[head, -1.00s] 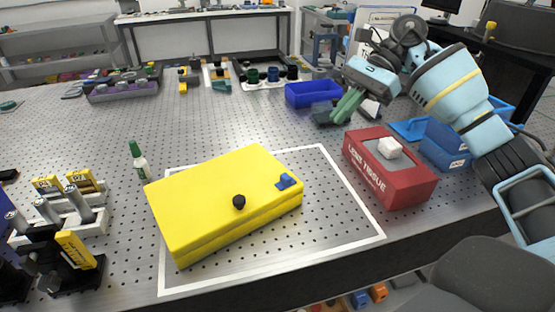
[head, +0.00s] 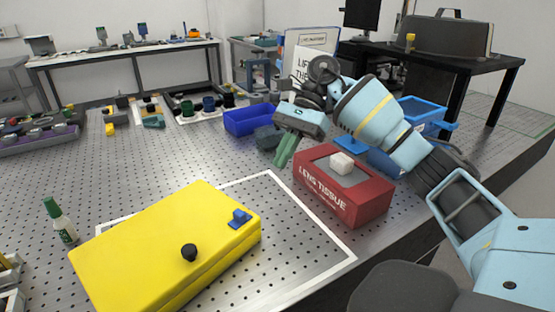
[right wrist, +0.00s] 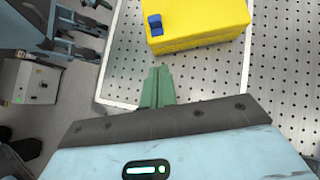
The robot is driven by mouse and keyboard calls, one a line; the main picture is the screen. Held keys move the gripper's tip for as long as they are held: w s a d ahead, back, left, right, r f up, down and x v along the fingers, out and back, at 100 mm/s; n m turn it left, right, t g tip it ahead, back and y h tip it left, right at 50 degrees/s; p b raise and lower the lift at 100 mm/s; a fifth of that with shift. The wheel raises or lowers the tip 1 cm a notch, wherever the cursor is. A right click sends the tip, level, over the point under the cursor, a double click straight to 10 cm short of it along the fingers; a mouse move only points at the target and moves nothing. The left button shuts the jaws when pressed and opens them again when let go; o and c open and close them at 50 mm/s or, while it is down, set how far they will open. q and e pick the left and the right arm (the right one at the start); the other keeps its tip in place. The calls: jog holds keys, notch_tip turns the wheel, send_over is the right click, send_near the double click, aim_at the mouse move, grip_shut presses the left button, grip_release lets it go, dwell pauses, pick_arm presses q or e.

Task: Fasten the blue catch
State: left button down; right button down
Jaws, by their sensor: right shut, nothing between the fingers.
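The blue catch (head: 240,217) sits on the top of the yellow case (head: 150,240), near its right corner. The case lies closed-looking on the perforated table, with a black knob (head: 189,252) on its top. In the right wrist view the blue catch (right wrist: 155,24) shows at the left end of the yellow case (right wrist: 205,20). My right gripper (head: 283,152) has green fingers held together and empty. It is above the table, behind and right of the case, apart from the catch. Its fingertips also show in the right wrist view (right wrist: 158,72), below the catch. My left gripper is not in view.
A red lens tissue box (head: 343,188) stands right of the case, near my right gripper. A blue bin (head: 250,120) is behind. White lines (head: 318,228) frame the bare table around the case.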

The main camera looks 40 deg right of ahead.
aim_at(247, 214)
jog(key=p+x, duration=0.1)
jog(key=x, duration=0.7)
jog(key=shift+s+a+r+p, duration=0.15)
jog(key=shift+a+p, duration=0.1)
jog(key=shift+a, duration=0.3)
jog(key=shift+a+r+p, duration=0.1)
jog(key=shift+a+p, duration=0.15)
jog(key=shift+a, duration=0.35)
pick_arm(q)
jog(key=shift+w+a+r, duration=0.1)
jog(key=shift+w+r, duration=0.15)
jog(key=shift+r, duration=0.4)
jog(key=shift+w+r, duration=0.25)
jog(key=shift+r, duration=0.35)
pick_arm(e)
jog(key=shift+a+f, duration=0.15)
jog(key=shift+a, duration=0.6)
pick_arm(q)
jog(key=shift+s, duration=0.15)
